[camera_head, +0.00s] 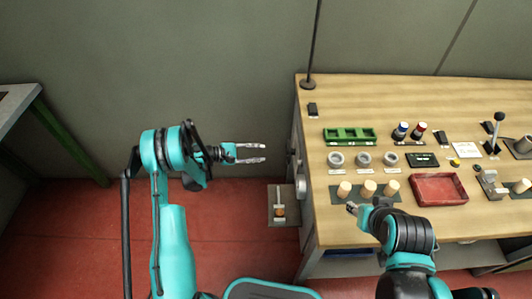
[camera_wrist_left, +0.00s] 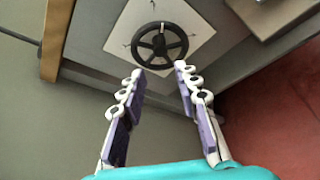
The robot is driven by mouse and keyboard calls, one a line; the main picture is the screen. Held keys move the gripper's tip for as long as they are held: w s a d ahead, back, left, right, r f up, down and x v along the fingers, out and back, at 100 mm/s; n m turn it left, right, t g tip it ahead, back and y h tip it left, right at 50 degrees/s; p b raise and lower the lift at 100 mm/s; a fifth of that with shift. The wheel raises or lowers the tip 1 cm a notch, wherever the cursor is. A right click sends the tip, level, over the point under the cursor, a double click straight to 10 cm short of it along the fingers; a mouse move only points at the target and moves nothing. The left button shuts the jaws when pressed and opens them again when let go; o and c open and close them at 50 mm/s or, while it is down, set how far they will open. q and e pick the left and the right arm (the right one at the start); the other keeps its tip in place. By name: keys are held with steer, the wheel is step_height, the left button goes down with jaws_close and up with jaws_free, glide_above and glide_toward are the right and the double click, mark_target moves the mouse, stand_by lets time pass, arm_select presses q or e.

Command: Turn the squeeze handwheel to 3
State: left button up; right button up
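The handwheel (camera_wrist_left: 159,44) is a black spoked wheel on a white plate (camera_wrist_left: 201,28) with dark marks, fixed to a grey panel in the left wrist view. The marks are too small to read. In the head view the bench's left side is seen steeply and the wheel is not clear. My left gripper (camera_head: 265,152) is open and empty, pointing right toward that side. In the left wrist view its fingers (camera_wrist_left: 155,72) are spread, with the wheel beyond the tips, apparently untouched. My right gripper (camera_head: 353,208) is near the cork stoppers (camera_head: 368,187); its finger opening is unclear.
The wooden bench (camera_head: 317,135) carries a green rack (camera_head: 350,135), grey rings (camera_head: 363,159), a red tray (camera_head: 440,189) and a lever (camera_head: 497,130). A small grey shelf (camera_head: 273,192) juts from its left side. Open floor lies left of the bench.

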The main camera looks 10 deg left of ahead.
steer(key=shift+r, duration=0.1)
step_height(320, 180, up, 2)
steer(key=p, duration=0.2)
steer(key=shift+r+p, duration=0.25)
steer(key=shift+p, duration=0.1)
step_height(320, 180, down, 2)
steer(key=shift+f+b, duration=0.2)
steer(key=shift+b, duration=1.05)
steer(key=shift+f, duration=0.15)
arm_select(q)
steer(key=w+d+f+n+g, duration=0.2)
steer(key=w+d+f+n, duration=0.1)
steer(key=d, duration=0.7)
steer(key=shift+w+d+f+n+g, duration=0.15)
steer(key=shift+w+n+g, duration=0.25)
steer(key=shift+w, duration=0.85)
jaws_close()
